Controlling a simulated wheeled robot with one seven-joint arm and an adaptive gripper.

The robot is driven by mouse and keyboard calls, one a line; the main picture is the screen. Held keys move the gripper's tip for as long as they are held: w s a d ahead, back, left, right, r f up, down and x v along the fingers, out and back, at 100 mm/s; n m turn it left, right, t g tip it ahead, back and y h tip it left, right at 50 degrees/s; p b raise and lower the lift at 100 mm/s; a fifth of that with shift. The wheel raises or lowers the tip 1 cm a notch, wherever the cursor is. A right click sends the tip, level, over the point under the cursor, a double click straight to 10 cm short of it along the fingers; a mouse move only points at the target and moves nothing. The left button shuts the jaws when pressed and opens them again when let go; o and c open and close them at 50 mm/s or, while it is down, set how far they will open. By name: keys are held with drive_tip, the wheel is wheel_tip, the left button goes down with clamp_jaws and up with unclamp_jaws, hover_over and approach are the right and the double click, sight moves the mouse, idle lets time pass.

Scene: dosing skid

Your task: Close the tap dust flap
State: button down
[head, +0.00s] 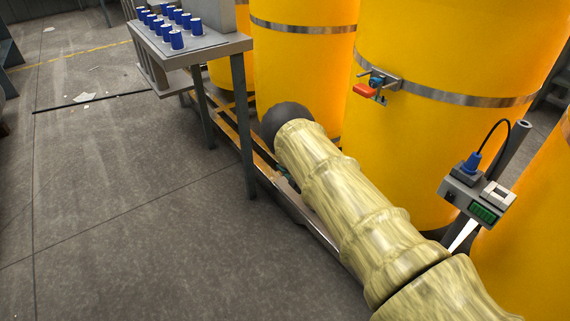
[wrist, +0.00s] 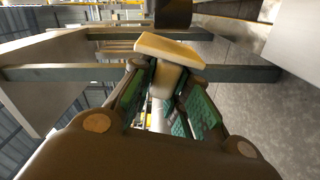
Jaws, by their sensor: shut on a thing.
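In the wrist view my gripper (wrist: 166,96) has its green-padded fingers shut on a cream T-shaped piece (wrist: 170,50). Its broad plate sits just beyond the fingertips and its narrower stem runs between them. I cannot tell for sure whether this piece is the tap dust flap. A dark block (wrist: 173,13) shows just beyond it. In the head view my sleeved arm hides the gripper and whatever it holds. A tap with a red-orange handle (head: 365,91) is on the large yellow tank (head: 430,140), apart from my arm.
A grey table (head: 215,48) with several blue-and-white cups (head: 176,39) stands at the upper left. A grey device with a green display (head: 484,214) is mounted on a post at the right. Yellow tanks stand close behind my arm. The floor at left is open.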

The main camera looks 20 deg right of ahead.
drive_tip(key=shift+d+f+n, duration=0.15)
drive_tip(key=shift+f+n, duration=0.15)
drive_tip(key=shift+n, duration=0.45)
drive_tip(key=shift+d+f+n, duration=0.15)
drive_tip(key=shift+f+n, duration=0.15)
drive_tip(key=shift+n, duration=0.45)
drive_tip(key=c, duration=1.4)
unclamp_jaws()
drive_tip(key=shift+o, duration=0.2)
drive_tip(key=shift+w, duration=0.1)
drive_tip(key=v, duration=1.2)
drive_tip(key=shift+r, duration=0.1)
